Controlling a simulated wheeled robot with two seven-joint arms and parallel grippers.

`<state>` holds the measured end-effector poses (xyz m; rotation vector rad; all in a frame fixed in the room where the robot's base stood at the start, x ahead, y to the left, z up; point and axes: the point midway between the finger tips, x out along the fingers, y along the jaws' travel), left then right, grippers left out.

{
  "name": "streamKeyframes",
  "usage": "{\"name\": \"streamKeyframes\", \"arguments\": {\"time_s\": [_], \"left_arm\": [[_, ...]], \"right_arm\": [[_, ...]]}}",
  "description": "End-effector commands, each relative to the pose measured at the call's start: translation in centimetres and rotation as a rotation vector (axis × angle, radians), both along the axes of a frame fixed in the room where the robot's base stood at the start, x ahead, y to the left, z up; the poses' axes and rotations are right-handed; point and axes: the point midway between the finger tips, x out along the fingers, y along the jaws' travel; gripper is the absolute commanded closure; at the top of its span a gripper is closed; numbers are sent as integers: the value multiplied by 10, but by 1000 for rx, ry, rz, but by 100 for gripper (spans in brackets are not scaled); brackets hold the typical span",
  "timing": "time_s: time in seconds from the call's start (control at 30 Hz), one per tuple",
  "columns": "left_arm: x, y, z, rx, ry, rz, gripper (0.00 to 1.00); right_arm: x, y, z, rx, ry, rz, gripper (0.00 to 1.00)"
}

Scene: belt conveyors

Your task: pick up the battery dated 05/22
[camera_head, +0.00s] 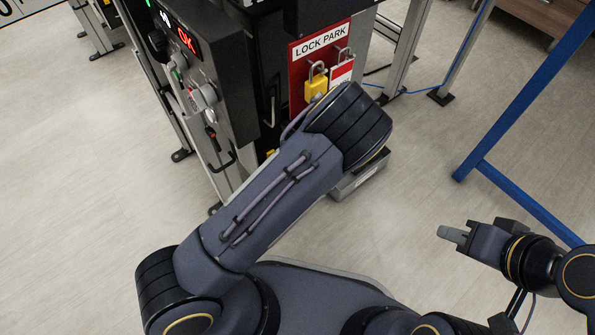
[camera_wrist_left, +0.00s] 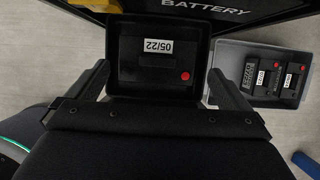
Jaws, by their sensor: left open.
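The battery dated 05/22 (camera_wrist_left: 138,68) is black, with a white label and a red dot, in the left wrist view. It sits within a black, rimmed recess or tray (camera_wrist_left: 116,58) below a panel marked BATTERY. My left gripper (camera_wrist_left: 158,88) is open, with one finger to each side of this rimmed part. I cannot tell whether the fingers touch it. In the head view my own left arm hides the left gripper and this battery. My right gripper (camera_head: 462,236) is at the right of the head view, away from the machine, with nothing visible in it.
A grey bin (camera_wrist_left: 219,58) with several black, labelled batteries (camera_wrist_left: 262,76) stands right of the gripper; part of it shows in the head view (camera_head: 345,190). The machine (camera_head: 222,75) carries a lock board (camera_head: 300,75) with padlocks. A blue frame (camera_head: 520,100) stands at right.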

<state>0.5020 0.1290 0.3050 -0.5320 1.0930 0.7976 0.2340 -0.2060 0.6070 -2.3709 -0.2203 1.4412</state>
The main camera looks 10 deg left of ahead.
Motion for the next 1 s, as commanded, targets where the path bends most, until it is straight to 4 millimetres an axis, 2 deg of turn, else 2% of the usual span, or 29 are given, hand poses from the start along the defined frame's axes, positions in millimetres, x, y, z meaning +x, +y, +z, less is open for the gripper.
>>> {"name": "streamKeyframes", "arguments": {"time_s": [0.03, 0.3, 0.4, 0.7, 1.0], "left_arm": [[1, 3, -9, 0, 0, 2, 0], [9, 17, -46, 0, -1, 2, 0], [12, 20, -54, 0, -2, 1, 0], [14, 22, -56, -1, -1, 1, 0], [13, 22, -56, -1, -1, 1, 38]], "right_arm": [[0, 0, -7, 0, 0, 0, 70], [0, 0, -37, 0, 0, 0, 70], [0, 0, -41, 0, 1, 0, 70], [0, 0, -41, 0, 0, 0, 70], [0, 0, -41, 0, 0, 0, 70]]}}
